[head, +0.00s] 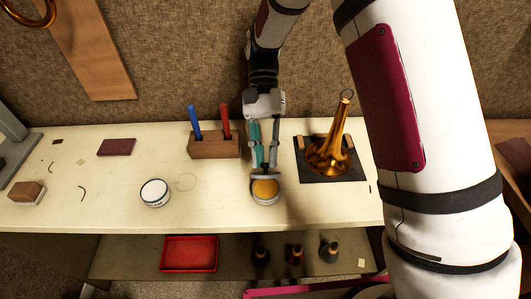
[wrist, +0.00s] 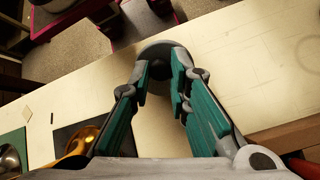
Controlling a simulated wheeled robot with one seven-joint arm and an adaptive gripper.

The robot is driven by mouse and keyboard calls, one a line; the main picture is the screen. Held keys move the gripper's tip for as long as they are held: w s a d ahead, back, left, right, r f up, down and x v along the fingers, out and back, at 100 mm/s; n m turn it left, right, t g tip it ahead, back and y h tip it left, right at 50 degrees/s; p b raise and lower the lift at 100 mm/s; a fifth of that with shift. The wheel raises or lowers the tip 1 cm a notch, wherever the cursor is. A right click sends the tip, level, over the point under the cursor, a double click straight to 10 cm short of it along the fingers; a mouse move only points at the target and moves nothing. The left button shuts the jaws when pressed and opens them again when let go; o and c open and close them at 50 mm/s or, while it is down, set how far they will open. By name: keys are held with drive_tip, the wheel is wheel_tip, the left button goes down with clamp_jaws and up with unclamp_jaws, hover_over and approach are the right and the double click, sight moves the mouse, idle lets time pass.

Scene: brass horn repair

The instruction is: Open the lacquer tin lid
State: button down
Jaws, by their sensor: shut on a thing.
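The lacquer tin (head: 265,198) is a short, round, pale tin near the front edge of the bench, and its amber top surface shows from above. My gripper (head: 262,168) points down just behind and over it. In the wrist view my gripper (wrist: 163,68) is shut on the dark knob of a round grey lid (wrist: 152,50). In the head view only a thin grey edge of the lid (head: 254,178) shows below the fingertips, at the back of the tin. I cannot tell whether lid and rim touch. The fingers hide part of the lid.
A second round white tin (head: 155,192) stands to the left. A wooden holder (head: 214,147) with blue and red handles is behind. A brass horn (head: 330,153) rests on a dark mat at right. Bare bench lies between the tins. Below are a red tray (head: 188,253) and bottles (head: 295,254).

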drive_tip(key=c, duration=1.5)
unclamp_jaws()
drive_tip(key=shift+a, duration=0.1)
wheel_tip(320, 180, up, 10)
drive_tip(key=shift+f, duration=0.1)
